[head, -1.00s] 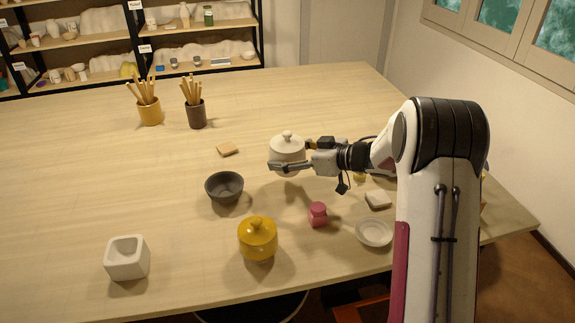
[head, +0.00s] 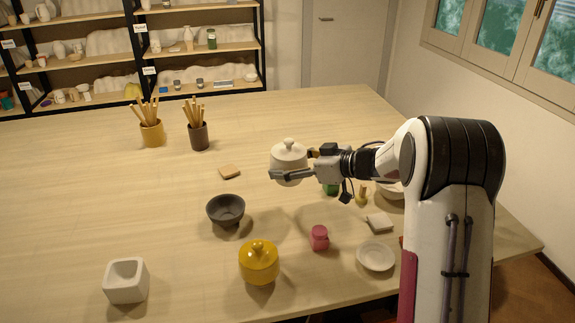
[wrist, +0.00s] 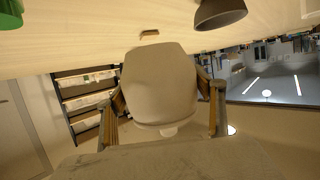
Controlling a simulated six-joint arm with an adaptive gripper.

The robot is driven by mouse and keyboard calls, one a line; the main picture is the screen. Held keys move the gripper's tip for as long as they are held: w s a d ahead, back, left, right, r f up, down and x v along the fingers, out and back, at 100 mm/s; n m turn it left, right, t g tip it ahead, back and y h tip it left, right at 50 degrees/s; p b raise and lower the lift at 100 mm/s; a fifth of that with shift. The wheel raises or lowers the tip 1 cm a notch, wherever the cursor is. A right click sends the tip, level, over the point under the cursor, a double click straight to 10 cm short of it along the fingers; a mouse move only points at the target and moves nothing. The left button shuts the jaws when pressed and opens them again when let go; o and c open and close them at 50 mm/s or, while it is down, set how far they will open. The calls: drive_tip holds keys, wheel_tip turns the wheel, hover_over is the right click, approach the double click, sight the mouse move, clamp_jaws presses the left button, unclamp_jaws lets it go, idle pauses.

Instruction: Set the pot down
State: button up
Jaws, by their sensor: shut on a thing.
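The pot (head: 289,163) is cream-white with a knobbed lid. My gripper (head: 292,170) is shut around its body, coming in from the right, and the pot looks upright. It appears held above the table (head: 90,215), behind and to the right of the dark bowl; the exact gap is unclear. In the wrist view, which shows the room upside down, the pot (wrist: 160,85) fills the middle between my two fingers. The knob points down in that picture, and the pot hides part of the table.
A small tan piece (head: 229,172) lies left of the pot. Pots of sticks (head: 152,133) stand farther back. The back middle is clear.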

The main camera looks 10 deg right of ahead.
drive_tip(key=s+a+n+g+y, duration=0.2)
drive_tip(key=a+n+g+y, duration=0.1)
drive_tip(key=a, duration=2.9)
drive_tip(key=shift+r+n+g, duration=0.2)
drive_tip(key=shift+n+g, duration=0.4)
drive_tip(key=shift+d, duration=0.1)
drive_tip(key=shift+f, duration=3.15)
drive_tip(key=shift+f, duration=1.85)
drive_tip(key=shift+f, duration=0.15)
